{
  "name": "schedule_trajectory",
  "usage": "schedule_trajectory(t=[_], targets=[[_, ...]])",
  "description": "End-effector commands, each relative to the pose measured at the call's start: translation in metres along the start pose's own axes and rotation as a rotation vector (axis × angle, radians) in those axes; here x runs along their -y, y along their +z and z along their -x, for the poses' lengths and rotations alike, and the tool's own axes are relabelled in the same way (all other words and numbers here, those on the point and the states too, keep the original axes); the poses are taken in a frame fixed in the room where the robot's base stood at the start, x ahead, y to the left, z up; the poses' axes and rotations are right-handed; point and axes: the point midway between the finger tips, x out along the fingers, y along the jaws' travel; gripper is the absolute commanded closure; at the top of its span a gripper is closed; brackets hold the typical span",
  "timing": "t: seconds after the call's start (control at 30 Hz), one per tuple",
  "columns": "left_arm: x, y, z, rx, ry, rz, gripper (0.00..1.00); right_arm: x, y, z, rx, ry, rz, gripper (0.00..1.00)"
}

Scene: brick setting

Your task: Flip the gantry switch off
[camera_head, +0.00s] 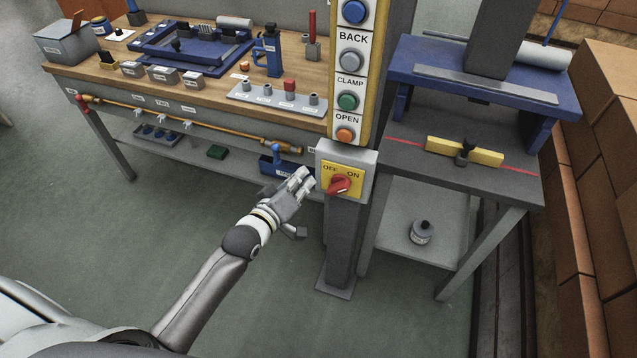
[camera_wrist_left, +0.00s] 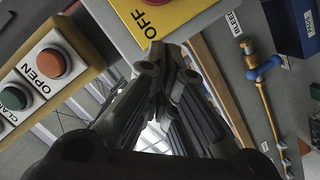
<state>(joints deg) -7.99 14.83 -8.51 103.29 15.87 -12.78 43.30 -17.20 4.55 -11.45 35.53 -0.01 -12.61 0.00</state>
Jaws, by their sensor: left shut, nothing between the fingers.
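The gantry switch is a red rotary knob (camera_head: 339,185) on a yellow plate (camera_head: 352,169) marked OFF at left and ON at right. The plate is on a grey box on a post. The knob's handle lies tilted; I cannot tell exactly which mark it points at. My left gripper (camera_head: 303,178) is shut and empty, just left of the box. My right gripper is not in view.
A button panel with BACK, CLAMP and OPEN (camera_head: 347,101) stands above the switch box. A workbench (camera_head: 200,85) with tools is at left. A blue-topped press table (camera_head: 480,85) is at right. A dark can (camera_head: 421,232) sits on its lower shelf. The floor at front left is clear.

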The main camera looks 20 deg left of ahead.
Motion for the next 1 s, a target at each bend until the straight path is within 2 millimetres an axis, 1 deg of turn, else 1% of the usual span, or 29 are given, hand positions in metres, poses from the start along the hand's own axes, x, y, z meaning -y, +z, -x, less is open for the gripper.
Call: schedule_trajectory(t=[0.03, 0.13, 0.2, 0.3, 0.4, 0.53, 1.0], targets=[[-0.001, -0.002, -0.010, -0.002, 0.001, 0.000, 1.00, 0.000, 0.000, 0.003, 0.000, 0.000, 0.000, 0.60], [-0.002, -0.002, -0.025, -0.002, 0.002, 0.001, 1.00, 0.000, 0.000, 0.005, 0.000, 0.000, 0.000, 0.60], [-0.001, 0.014, -0.026, 0.002, -0.002, 0.004, 1.00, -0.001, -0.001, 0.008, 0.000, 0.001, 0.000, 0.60], [0.000, 0.026, -0.029, 0.000, -0.002, 0.002, 1.00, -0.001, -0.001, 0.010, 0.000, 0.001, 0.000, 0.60], [0.000, 0.034, -0.031, 0.000, -0.001, 0.001, 1.00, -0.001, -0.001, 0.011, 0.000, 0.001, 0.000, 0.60], [0.000, 0.038, -0.032, -0.001, 0.001, 0.000, 1.00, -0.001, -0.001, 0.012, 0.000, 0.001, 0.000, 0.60], [0.001, 0.040, -0.030, 0.000, 0.003, 0.014, 1.00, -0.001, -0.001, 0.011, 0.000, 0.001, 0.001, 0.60]])
